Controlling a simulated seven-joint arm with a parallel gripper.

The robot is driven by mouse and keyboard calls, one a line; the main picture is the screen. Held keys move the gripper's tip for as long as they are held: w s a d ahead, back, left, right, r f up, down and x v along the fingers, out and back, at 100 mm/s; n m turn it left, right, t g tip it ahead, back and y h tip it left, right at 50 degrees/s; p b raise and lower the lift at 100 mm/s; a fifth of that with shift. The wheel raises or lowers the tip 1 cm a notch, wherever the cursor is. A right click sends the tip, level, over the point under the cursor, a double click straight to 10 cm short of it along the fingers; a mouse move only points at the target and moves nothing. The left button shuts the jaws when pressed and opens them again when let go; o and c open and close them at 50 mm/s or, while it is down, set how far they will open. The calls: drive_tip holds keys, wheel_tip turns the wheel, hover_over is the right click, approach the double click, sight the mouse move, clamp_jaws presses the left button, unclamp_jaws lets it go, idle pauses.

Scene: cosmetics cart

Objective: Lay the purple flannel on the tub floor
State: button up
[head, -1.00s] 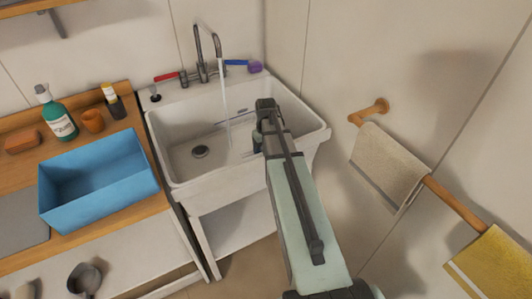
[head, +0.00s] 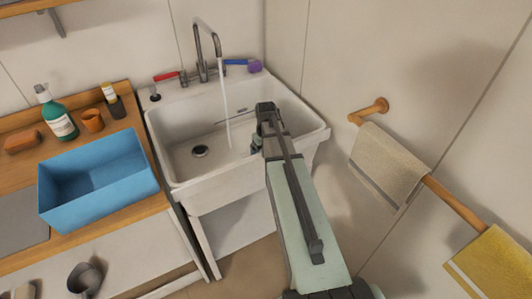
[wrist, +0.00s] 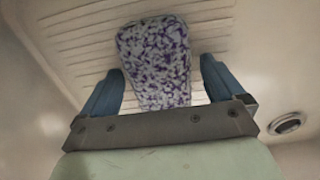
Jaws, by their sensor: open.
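A cloth speckled purple and white (wrist: 155,55), which looks like the flannel, shows in the wrist view between my two blue fingers. It lies over a pale ribbed surface of the tub. My gripper (wrist: 160,75) is open around it, with a finger apart on each side. In the head view my gripper (head: 257,143) is inside the white tub (head: 172,120), right of the drain (head: 200,151), and my arm hides the cloth. The drain also shows at the lower right in the wrist view (wrist: 287,124).
Water runs from the tap (head: 203,55) into the tub, left of my gripper. A purple object (head: 254,67) sits on the back ledge by the blue handle. A blue bin (head: 98,185) stands on the left counter. A towel rail (head: 450,198) is on the right wall.

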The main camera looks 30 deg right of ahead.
wheel_tip(320, 180, up, 12)
drive_tip(key=shift+r, duration=0.15)
idle(0.7)
idle(1.2)
